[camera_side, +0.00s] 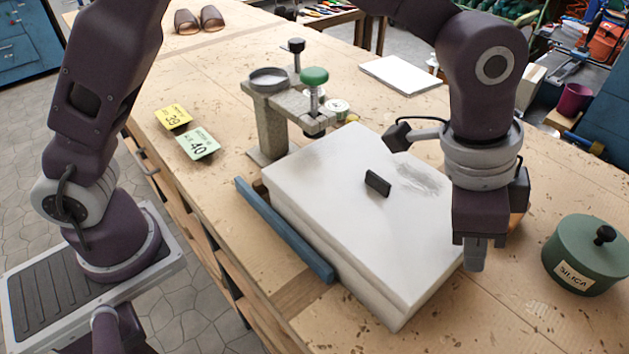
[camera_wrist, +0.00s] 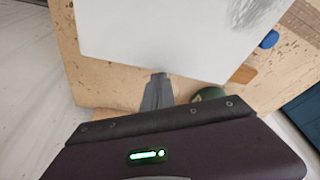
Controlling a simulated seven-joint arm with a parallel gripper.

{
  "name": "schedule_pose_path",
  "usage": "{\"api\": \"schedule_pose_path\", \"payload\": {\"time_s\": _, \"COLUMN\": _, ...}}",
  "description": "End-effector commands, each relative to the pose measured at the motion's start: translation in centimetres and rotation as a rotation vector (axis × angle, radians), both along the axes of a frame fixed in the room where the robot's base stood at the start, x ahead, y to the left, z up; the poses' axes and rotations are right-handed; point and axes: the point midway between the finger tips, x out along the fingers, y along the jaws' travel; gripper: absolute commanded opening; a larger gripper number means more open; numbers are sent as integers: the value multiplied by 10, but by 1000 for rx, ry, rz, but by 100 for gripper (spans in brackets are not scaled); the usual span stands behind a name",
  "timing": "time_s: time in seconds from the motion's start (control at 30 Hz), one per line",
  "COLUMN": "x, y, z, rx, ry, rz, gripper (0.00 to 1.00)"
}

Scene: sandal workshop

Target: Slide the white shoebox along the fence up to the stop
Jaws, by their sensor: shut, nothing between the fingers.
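The white shoebox (camera_side: 335,190) lies flat on the bench, with a small black handle (camera_side: 377,183) and a grey smudge on its lid. The blue fence (camera_side: 285,230) runs along its left long side, close beside it. A grey stand with a green-knobbed clamp (camera_side: 268,130) is at the box's far end; I cannot tell whether this is the stop or whether they touch. My gripper (camera_side: 475,262) is shut and empty, pointing down by the box's right near side. In the wrist view, the fingertips (camera_wrist: 158,77) meet the shoebox's edge (camera_wrist: 150,35); contact is unclear.
A green silica tin (camera_side: 585,262) stands right of my gripper. A white slab (camera_side: 403,74) and brown sandals (camera_side: 198,20) are farther back.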

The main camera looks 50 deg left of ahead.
Motion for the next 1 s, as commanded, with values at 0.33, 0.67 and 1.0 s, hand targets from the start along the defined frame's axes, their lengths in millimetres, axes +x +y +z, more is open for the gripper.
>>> {"api": "schedule_pose_path", "payload": {"time_s": 0.33, "x": 0, "y": 7, "z": 0, "rx": 0, "ry": -1, "rz": 0, "gripper": 0}}
{"api": "schedule_pose_path", "payload": {"time_s": 0.67, "x": 0, "y": 14, "z": 0, "rx": 0, "ry": -1, "rz": 0, "gripper": 0}}
{"api": "schedule_pose_path", "payload": {"time_s": 1.0, "x": 0, "y": 21, "z": 0, "rx": 0, "ry": -1, "rz": 0, "gripper": 0}}
